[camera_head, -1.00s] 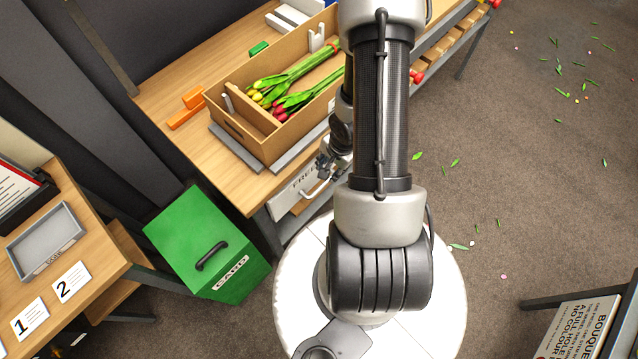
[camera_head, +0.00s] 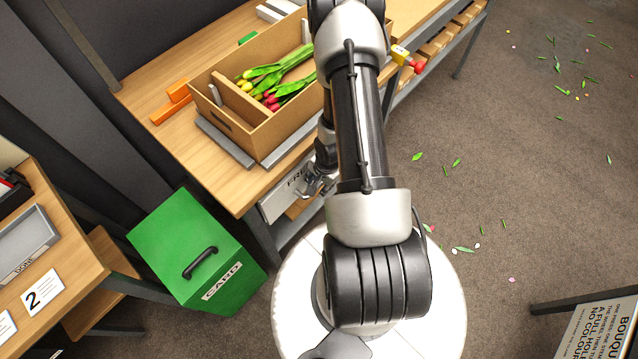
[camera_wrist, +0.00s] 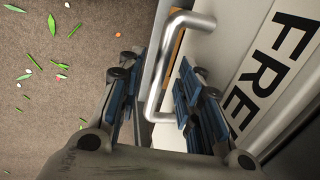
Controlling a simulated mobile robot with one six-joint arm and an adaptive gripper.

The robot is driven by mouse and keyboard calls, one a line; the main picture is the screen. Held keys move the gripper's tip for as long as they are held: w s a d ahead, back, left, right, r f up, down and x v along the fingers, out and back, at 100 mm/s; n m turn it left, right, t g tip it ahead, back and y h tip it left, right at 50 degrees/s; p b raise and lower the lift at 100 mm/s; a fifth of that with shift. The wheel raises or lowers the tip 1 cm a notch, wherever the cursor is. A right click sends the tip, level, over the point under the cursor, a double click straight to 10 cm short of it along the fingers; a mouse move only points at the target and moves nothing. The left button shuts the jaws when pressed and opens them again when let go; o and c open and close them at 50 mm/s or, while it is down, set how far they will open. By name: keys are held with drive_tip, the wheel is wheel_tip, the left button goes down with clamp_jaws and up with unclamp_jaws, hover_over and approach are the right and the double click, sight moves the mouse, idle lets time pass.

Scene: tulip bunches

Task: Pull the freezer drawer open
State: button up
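The freezer drawer (camera_head: 279,204) is a white front with black lettering under the wooden bench, shut or nearly so; I cannot tell exactly. In the wrist view its front (camera_wrist: 240,65) shows the letters "FRE" at the right. A silver U-shaped drawer handle (camera_wrist: 154,88) stands out from this front. My gripper (camera_wrist: 158,82) is open, with its blue-padded fingers on either side of the handle's bar. No grip on the bar shows. In the head view my gripper (camera_head: 318,180) is at the drawer front, and my arm hides much of the drawer.
A cardboard box (camera_head: 212,121) with tulip bunches (camera_head: 275,78) stands on the bench above the drawer. A green "CARD" bin (camera_head: 175,242) stands at the left. Another table (camera_head: 70,265) is at the far left. The floor (camera_head: 520,190) at right is mostly clear, with scattered leaves.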

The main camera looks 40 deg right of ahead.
drive_tip(key=shift+c, duration=0.4)
clamp_jaws()
idle(0.4)
